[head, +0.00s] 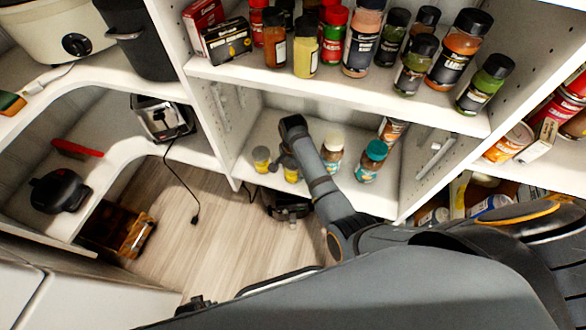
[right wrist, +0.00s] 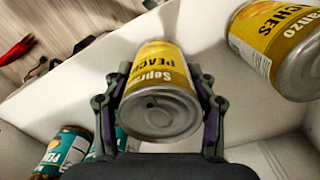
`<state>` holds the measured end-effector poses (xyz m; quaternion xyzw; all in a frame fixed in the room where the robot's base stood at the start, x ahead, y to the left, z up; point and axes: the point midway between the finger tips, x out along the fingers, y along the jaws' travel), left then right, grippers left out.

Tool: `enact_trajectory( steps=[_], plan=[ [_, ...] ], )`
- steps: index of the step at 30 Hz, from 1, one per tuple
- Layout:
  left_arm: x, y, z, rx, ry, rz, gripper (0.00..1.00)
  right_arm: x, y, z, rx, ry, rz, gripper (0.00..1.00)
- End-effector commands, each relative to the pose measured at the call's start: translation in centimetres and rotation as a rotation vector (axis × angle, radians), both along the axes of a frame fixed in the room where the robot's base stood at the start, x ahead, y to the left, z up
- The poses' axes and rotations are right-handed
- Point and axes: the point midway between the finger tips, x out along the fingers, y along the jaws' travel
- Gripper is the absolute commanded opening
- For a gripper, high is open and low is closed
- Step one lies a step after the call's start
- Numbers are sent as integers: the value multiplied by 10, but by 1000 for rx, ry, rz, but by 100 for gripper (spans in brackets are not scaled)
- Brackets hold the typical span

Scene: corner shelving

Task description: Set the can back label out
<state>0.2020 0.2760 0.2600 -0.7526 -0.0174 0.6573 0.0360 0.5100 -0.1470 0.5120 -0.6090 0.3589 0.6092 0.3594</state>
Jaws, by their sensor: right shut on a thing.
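My right gripper (right wrist: 161,108) is shut on a yellow peaches can (right wrist: 162,70), with one finger on each side. The can's metal end faces the wrist camera, and its printed yellow label shows upside down there. This can also shows in the head view (head: 291,174), partly hidden by my gripper (head: 285,162). I cannot tell whether it touches the shelf. A second peaches can (right wrist: 268,38) stands apart, deeper on the shelf; a white text panel shows on its side. It also shows in the head view (head: 261,159). My left gripper is not in view.
The lower shelf (head: 240,172) holds the cans near its front edge. Teal-lidded (head: 371,161) and cream-lidded (head: 332,152) jars stand right of my gripper. Spice bottles (head: 360,35) crowd the shelf above.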

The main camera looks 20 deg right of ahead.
Motion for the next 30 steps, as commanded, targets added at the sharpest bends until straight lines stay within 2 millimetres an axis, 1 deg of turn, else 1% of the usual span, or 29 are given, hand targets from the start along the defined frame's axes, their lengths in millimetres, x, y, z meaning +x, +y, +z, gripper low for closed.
enact_trajectory(
  steps=[9,10,15,16,25,28,30],
  plan=[
    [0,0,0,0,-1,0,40,1,0,-5,0,-1,0,5],
    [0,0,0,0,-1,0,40,1,0,-6,0,-1,0,58],
    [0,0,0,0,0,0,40,0,0,-5,0,-1,0,82],
    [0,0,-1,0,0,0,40,0,0,-5,0,-1,0,84],
    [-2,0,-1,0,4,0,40,0,0,-6,0,1,0,84],
    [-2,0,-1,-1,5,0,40,1,0,3,0,-2,0,84],
    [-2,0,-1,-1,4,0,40,1,0,16,1,-3,-1,84]
  ],
)
